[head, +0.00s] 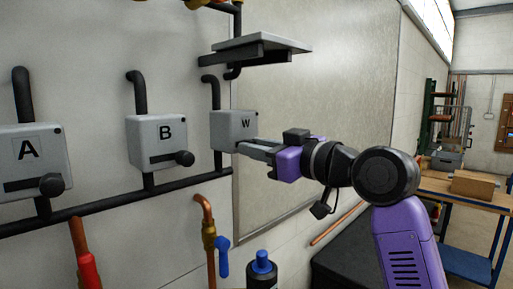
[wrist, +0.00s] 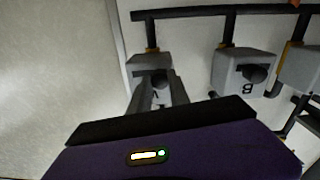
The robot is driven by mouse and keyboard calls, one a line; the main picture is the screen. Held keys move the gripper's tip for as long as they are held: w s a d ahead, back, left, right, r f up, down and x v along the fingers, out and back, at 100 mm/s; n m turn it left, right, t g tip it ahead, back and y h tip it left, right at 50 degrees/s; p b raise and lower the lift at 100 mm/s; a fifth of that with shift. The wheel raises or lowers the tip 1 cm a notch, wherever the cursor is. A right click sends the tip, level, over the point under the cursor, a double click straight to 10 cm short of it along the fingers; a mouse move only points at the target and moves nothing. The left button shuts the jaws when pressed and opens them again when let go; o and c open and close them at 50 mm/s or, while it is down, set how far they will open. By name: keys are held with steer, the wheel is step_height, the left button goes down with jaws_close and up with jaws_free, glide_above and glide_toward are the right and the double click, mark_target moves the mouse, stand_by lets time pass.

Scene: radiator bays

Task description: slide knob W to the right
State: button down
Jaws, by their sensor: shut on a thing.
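Knob W is hidden behind the fingers in the head view. In the wrist view, which is upside down, box W (wrist: 149,61) is ahead and dark knob W (wrist: 159,77) shows between the fingertips. My gripper (wrist: 158,86) is shut on the knob. The slot is mostly covered, so the knob's place along it is unclear.
Box B (head: 157,134) and box A (head: 28,150), each with a dark knob at its slot's right end, are to the left. A grey shelf (head: 262,44) juts out above W. A copper pipe with a blue valve handle (head: 223,256) and a blue-capped bottle (head: 262,263) are below.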

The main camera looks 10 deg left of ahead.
steer(key=shift+w+d, duration=1.3)
steer(key=shift+w, duration=0.25)
steer(key=c, duration=1.2)
jaws_free()
steer(key=shift+w, duration=0.1)
steer(key=b+v, duration=0.2)
steer(key=v, duration=0.6)
steer(key=shift+b, duration=0.3)
